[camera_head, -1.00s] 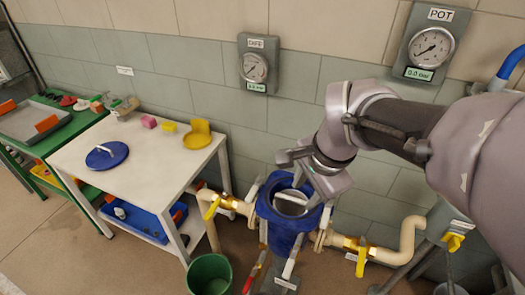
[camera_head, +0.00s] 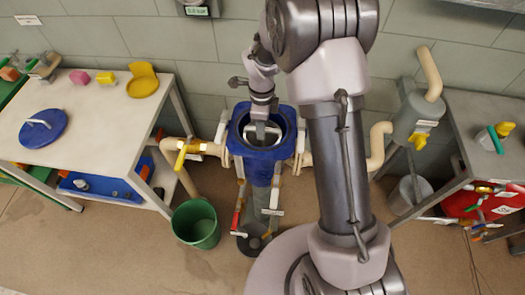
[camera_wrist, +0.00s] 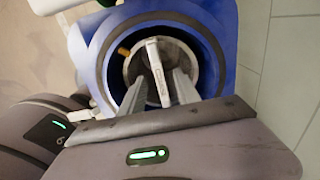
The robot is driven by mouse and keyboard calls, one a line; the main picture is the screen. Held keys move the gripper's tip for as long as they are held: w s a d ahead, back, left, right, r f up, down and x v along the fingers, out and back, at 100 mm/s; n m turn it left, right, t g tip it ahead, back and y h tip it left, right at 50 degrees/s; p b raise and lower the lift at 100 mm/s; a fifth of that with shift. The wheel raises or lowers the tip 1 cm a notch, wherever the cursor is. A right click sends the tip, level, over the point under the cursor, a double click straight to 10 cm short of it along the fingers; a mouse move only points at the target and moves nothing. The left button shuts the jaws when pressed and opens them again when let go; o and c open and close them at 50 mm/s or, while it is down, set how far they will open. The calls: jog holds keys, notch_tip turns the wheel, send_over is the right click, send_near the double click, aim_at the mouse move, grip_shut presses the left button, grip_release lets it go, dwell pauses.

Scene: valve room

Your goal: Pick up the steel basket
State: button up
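The steel basket (camera_wrist: 178,52) sits inside the round opening of the blue housing (camera_wrist: 226,28). Its pale bar handle (camera_wrist: 157,72) stands across the opening in the wrist view. My gripper (camera_wrist: 158,84) is over the opening, with one finger on each side of the handle. The fingers are apart, with gaps to the handle visible. In the head view my gripper (camera_head: 262,122) points down into the top of the blue housing (camera_head: 242,140). There the basket is mostly hidden by the gripper and the housing rim.
Pipes with a yellow valve handle (camera_head: 181,155) join the housing. A green bucket (camera_head: 196,223) stands on the floor to its left. A white table (camera_head: 95,120) holds a blue lid (camera_head: 43,128). A grey bench (camera_head: 490,160) stands at the right.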

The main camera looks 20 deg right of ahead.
notch_tip(320, 180, down, 5)
jog(key=shift+d+r+b, duration=0.15)
jog(key=shift+b, duration=0.85)
grip_shut()
dwell(0.4)
